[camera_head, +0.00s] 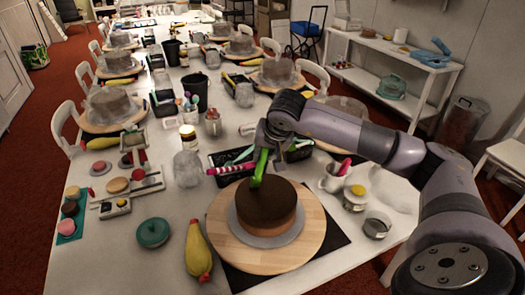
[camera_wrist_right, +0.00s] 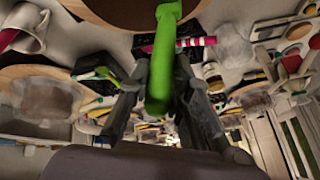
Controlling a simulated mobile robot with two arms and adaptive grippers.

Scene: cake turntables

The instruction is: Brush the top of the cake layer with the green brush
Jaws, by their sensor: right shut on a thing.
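The round cake layer (camera_head: 266,209) has a dark brown top and a lighter orange side. It sits on a grey board on a wooden turntable (camera_head: 304,240). My right gripper (camera_head: 268,158) is above the far edge of the cake, shut on the green brush (camera_head: 260,168). The brush hangs down over the far left part of the cake top; whether its tip touches the cake I cannot tell. My left gripper is not in view.
A yellow piping bag (camera_head: 198,250) and a green lid (camera_head: 153,232) lie left of the turntable. A black tray (camera_head: 231,180) with tools is behind the cake. A white pitcher (camera_head: 331,180) and jars (camera_head: 355,198) stand at right. Bare table shows at front left.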

